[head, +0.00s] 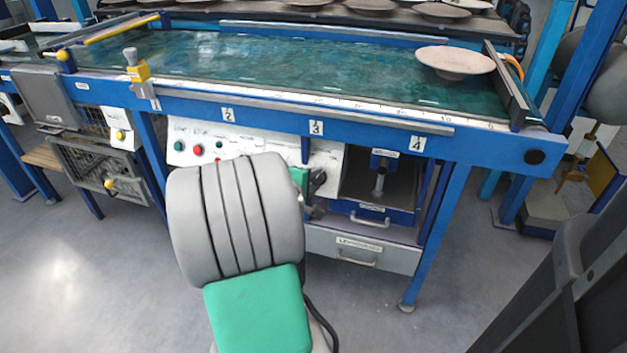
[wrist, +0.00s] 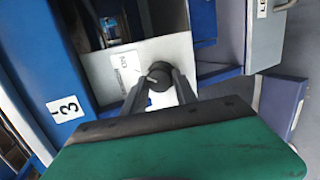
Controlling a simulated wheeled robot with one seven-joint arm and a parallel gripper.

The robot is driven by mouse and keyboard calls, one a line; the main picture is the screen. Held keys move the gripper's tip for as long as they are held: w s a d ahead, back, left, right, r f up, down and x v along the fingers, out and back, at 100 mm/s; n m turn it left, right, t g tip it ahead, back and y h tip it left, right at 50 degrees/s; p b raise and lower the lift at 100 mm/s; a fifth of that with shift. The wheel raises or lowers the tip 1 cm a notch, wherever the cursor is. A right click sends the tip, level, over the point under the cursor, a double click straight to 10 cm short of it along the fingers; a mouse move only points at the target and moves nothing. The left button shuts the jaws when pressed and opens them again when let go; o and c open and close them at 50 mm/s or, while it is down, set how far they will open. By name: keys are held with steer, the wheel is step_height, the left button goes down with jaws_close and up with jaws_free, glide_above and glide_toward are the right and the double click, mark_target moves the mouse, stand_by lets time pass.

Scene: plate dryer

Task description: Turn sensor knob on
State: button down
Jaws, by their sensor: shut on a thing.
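The sensor knob (wrist: 159,74) is a small round dark knob on a white panel (wrist: 183,52), seen in the wrist view. A small printed label (wrist: 125,72) sits just left of it; its text is too small to read surely. My gripper (wrist: 160,84) has its two dark fingers on either side of the knob and is shut on it. In the head view my gripper (head: 315,188) is at the right end of the white control panel (head: 243,141). My own arm hides part of that panel, and I cannot make out the knob there.
Red and green buttons (head: 198,149) sit on the panel's left. A blue-framed conveyor table (head: 300,65) carries a plate (head: 455,62) above. An open bay (head: 382,185) and a drawer (head: 362,250) are right of my gripper. The grey floor in front is mostly clear.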

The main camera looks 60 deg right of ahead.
steer(key=c, duration=1)
jaws_free()
steer(key=p+v, duration=0.2)
steer(key=v, duration=0.6)
steer(key=shift+p, duration=0.4)
steer(key=shift+r, duration=0.1)
